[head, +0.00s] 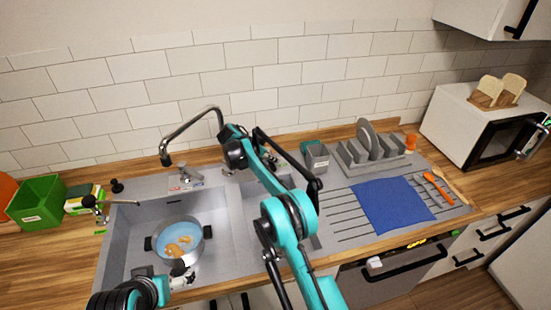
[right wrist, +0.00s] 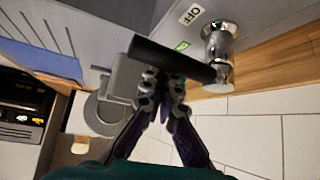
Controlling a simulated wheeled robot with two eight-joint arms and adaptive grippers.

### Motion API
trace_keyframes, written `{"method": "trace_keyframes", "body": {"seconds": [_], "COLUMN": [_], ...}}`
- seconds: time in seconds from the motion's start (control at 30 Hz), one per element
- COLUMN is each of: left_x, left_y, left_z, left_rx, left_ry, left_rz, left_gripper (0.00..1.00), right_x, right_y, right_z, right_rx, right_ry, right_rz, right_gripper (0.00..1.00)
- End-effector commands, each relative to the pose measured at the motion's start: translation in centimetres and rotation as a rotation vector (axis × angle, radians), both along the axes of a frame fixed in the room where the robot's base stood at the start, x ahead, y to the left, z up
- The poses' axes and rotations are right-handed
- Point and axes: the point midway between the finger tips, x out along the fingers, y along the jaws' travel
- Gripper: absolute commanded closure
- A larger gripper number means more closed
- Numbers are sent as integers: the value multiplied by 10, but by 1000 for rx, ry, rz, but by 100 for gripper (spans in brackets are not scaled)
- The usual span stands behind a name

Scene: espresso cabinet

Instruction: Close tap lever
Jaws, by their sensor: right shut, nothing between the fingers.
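The tap lever (right wrist: 172,58) is a black bar on a chrome tap body (right wrist: 219,52), large in the right wrist view. An OFF label (right wrist: 190,14) lies beside the body. My right gripper (right wrist: 163,88) is shut and empty, its fingertips close to the bar; I cannot tell whether they touch it. In the head view my right arm covers most of the lever area. The curved tap spout (head: 190,130) reaches over the sink (head: 129,225). My left gripper (head: 182,277) is low at the sink's front, its jaws unclear.
A pot (head: 160,252) with blue liquid and brown pieces sits in the sink. A grey caddy (head: 317,158) and dish rack (head: 352,157) stand right of my right arm. A blue mat (head: 392,205) covers the drainboard. A green bin (head: 36,203) is at the left.

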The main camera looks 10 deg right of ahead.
Motion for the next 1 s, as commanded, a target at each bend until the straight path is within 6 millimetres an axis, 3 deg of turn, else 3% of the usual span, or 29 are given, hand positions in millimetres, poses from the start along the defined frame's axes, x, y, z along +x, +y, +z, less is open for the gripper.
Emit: {"method": "trace_keyframes", "body": {"seconds": [0.63, 0.77, 0.9, 1.0], "left_x": [0, 0, 0, 0], "left_y": [0, 0, 0, 0], "left_z": [0, 0, 0, 8], "left_rx": [0, 0, 0, 0], "left_ry": [0, 0, 0, 0], "left_rz": [0, 0, 0, 0], "left_gripper": [3, 3, 3, 3], "right_x": [0, 0, 0, 0], "right_y": [4, -13, -48, -20], "right_z": [-1, 3, 9, 32], "right_rx": [6, 5, 3, 3], "right_ry": [1, 1, 0, 1], "right_rz": [6, 4, 1, 10], "right_gripper": [100, 100, 100, 100]}}
